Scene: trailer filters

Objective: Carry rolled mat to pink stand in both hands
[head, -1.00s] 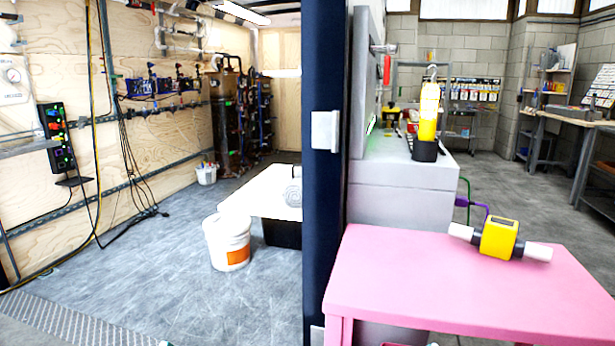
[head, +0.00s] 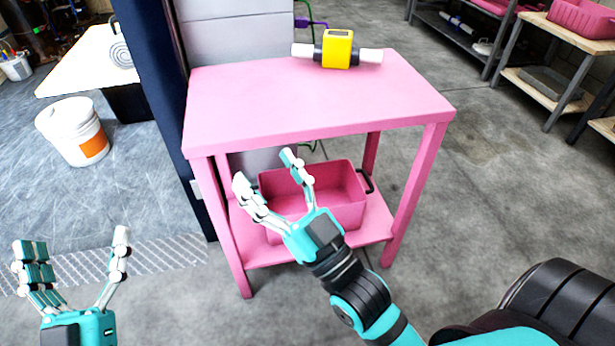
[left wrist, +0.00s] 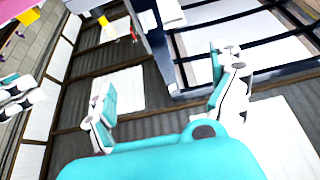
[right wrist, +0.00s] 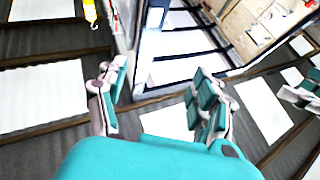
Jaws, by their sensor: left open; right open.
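The pink stand (head: 310,95) is in the middle of the head view, with a flat top and a lower shelf. A pale roll with a spiral end (head: 120,52), which looks like the rolled mat, lies on a white table at the upper left, partly cut off by the dark post. My left gripper (head: 76,240) is open and empty at the lower left, over the floor and well short of the roll. My right gripper (head: 264,168) is open and empty in front of the stand, overlapping its lower shelf in the view. The wrist views show neither roll nor grasped object.
A yellow device with white ends (head: 338,49) lies at the back of the stand's top; the rest of that top is clear. A pink bin (head: 340,215) sits on its shelf. A dark blue post (head: 160,90) separates stand and white table (head: 70,70). A white bucket (head: 75,135) stands near the table.

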